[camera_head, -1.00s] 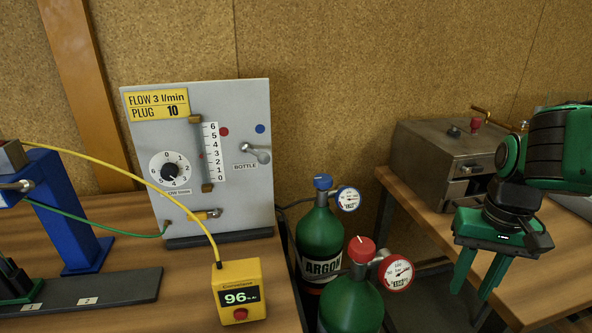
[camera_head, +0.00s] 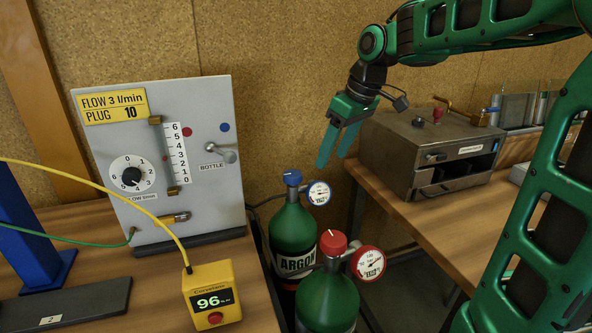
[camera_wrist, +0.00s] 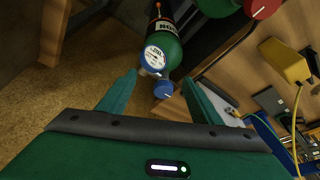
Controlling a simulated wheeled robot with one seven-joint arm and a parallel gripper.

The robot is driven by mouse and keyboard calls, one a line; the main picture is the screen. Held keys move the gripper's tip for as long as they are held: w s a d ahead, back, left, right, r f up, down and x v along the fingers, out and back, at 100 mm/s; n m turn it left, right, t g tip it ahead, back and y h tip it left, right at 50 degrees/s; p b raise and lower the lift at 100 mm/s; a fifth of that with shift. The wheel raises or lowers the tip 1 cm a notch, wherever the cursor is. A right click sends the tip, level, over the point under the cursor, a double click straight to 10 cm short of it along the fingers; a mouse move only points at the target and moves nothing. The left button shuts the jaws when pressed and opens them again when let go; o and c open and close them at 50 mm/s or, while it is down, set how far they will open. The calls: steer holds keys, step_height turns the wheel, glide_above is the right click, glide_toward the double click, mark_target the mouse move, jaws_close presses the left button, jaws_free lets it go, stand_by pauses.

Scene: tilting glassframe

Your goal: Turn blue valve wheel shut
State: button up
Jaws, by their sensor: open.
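The blue valve wheel (camera_head: 292,177) sits on top of a green argon bottle (camera_head: 292,226), beside a round blue-rimmed gauge (camera_head: 319,193). My gripper (camera_head: 334,164) is open and empty, above and a little right of the blue wheel in the head view, with its fingers pointing down. In the wrist view the blue wheel (camera_wrist: 163,89) and its gauge (camera_wrist: 153,57) appear between and beyond my open fingers (camera_wrist: 160,84). The wheel is apart from the fingers.
A second green bottle (camera_head: 327,299) with a red wheel (camera_head: 333,242) and red gauge (camera_head: 368,263) stands close in front. The grey flow panel (camera_head: 218,110) is at left on a wooden table. A metal box (camera_head: 425,150) stands on the right table.

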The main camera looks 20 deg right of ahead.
mark_target(293, 173)
steer(key=w+a+r+n+y, duration=0.1)
steer(key=w+a+r+n, duration=0.15)
steer(key=w+a, duration=0.25)
steer(key=shift+n, duration=0.25)
steer(key=x, duration=1.1)
steer(key=shift+w+d, duration=0.25)
steer(key=shift+d, duration=0.15)
